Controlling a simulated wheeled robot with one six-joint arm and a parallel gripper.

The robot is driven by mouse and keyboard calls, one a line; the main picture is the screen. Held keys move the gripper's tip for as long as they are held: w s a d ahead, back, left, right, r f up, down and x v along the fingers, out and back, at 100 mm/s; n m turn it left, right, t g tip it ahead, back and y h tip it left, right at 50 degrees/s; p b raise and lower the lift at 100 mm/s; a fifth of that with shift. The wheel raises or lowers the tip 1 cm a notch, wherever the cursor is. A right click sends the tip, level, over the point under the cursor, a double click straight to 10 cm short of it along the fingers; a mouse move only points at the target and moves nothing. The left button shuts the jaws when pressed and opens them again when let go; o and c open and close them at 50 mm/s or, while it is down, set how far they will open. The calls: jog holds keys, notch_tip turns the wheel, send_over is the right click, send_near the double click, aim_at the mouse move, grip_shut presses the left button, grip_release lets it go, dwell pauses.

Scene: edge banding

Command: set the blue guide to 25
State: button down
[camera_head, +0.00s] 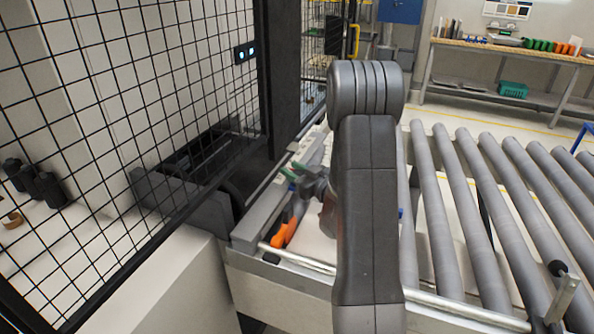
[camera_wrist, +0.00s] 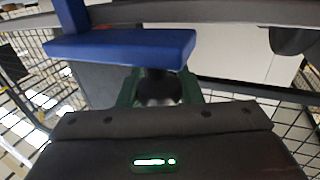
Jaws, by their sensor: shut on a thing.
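The blue guide (camera_wrist: 125,47) fills the upper left of the wrist view, a flat blue plate with an upright part at its left end. My gripper (camera_wrist: 158,100) shows below it as a dark body with a lit green strip. Its fingertips are not clearly seen, but it appears shut on the blue guide. A dark round part between green pieces (camera_wrist: 190,88) shows just under the plate. In the head view my gripper (camera_head: 318,188) is partly hidden behind my arm, and only a small blue bit (camera_head: 401,213) shows right of the arm. No scale or number is readable.
An orange part (camera_head: 285,230) lies on the machine left of my arm. Grey rollers (camera_head: 440,220) run along the right. Black mesh fencing (camera_head: 150,110) stands close on the left. A workbench (camera_head: 500,47) stands at the back right.

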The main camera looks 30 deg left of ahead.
jog(key=c, duration=1)
grip_release()
jog(key=shift+c, duration=0.2)
jog(key=b+v, duration=0.3)
jog(key=v, duration=1.1)
jog(key=shift+a, duration=0.2)
jog(key=p+x, duration=0.3)
jog(key=x, duration=1)
jog(key=shift+w+a, duration=0.2)
jog(key=shift+a, duration=0.1)
jog(key=shift+w+d, duration=0.1)
jog(key=shift+d, duration=0.05)
